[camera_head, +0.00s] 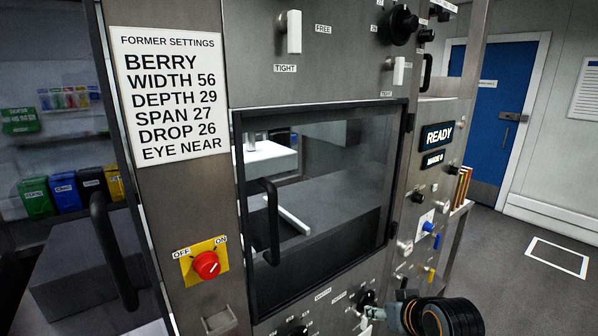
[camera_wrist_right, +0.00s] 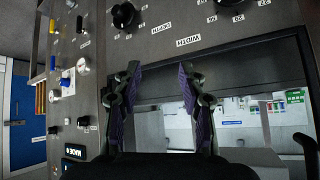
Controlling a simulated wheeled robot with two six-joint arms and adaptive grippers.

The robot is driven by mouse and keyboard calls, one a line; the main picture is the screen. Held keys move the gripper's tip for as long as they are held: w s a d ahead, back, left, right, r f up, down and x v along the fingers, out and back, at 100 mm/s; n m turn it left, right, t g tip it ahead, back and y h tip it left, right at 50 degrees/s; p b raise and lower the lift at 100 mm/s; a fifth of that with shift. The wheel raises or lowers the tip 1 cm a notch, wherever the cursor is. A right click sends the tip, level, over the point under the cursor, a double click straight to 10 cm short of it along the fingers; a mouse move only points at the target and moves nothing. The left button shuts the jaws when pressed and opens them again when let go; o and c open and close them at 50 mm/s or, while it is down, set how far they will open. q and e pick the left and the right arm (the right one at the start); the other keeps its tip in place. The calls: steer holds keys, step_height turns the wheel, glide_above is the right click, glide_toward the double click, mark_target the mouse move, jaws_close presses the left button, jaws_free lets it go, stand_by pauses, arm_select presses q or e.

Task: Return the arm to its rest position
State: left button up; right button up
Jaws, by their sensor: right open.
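My right gripper (camera_head: 376,312) is at the lower right of the head view, in front of the machine's lower panel, near a black knob (camera_head: 366,298). Its arm comes in from the bottom right. In the right wrist view its two fingers (camera_wrist_right: 158,85) stand apart with nothing between them. The steel machine front (camera_wrist_right: 210,60) lies beyond them, with dials marked WIDTH and DEPTH. I cannot tell whether the fingers touch the panel. My left gripper is not in view.
The machine's windowed door (camera_head: 330,190) is shut, its black handle (camera_head: 272,222) sticking out. Coloured bins (camera_head: 64,194) stand at left. Open floor (camera_head: 500,270) lies at right before a blue door (camera_head: 495,110).

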steer(key=s+d+f+g+h, duration=0.2)
steer(key=s+d+f+g, duration=0.1)
steer(key=s+f, duration=0.7)
steer(key=s+d+f+g+h, duration=0.1)
steer(key=s+d+f+g, duration=0.1)
steer(key=s+f, duration=0.8)
steer(key=s+d+f+g+b, duration=0.1)
steer(key=s+d+f, duration=0.1)
steer(key=f, duration=1.1)
steer(key=s+d+f+g+b, duration=0.1)
steer(key=s+f, duration=0.2)
steer(key=f, duration=1.1)
steer(key=s+d+f, duration=0.1)
steer(key=s+f, duration=1.4)
steer(key=s, duration=0.2)
steer(key=shift+g, duration=0.3)
